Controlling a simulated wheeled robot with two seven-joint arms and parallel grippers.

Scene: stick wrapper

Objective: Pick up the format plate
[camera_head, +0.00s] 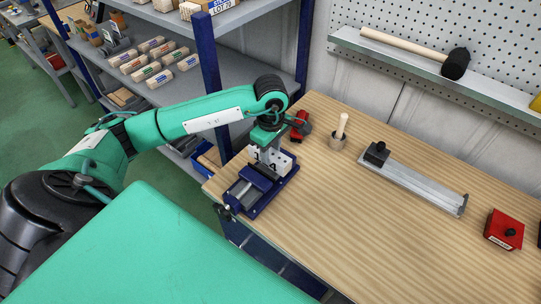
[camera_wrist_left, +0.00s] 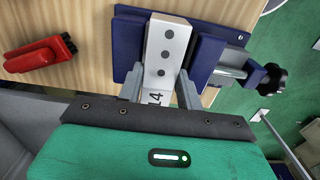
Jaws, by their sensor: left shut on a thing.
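The format plate is a pale metal block with dark round holes and the number 14, seen in the left wrist view (camera_wrist_left: 168,50) and in the head view (camera_head: 284,162). It stands at a blue vise (camera_head: 243,197) near the table's left corner; the vise also shows in the left wrist view (camera_wrist_left: 207,55). Whether the plate is clear of the jaws I cannot tell. My left gripper (camera_head: 268,150) reaches down from above, its two fingers on either side of the plate, shut on it. The gripper hides part of the plate in the head view. My right gripper is not in view.
A red tool (camera_head: 299,124) lies just behind the vise. A wooden-handled thing in a round holder (camera_head: 338,137), a long metal rail fixture (camera_head: 415,184) and a red box (camera_head: 503,230) stand further right. A mallet (camera_head: 420,54) lies on the shelf. The table's front middle is clear.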

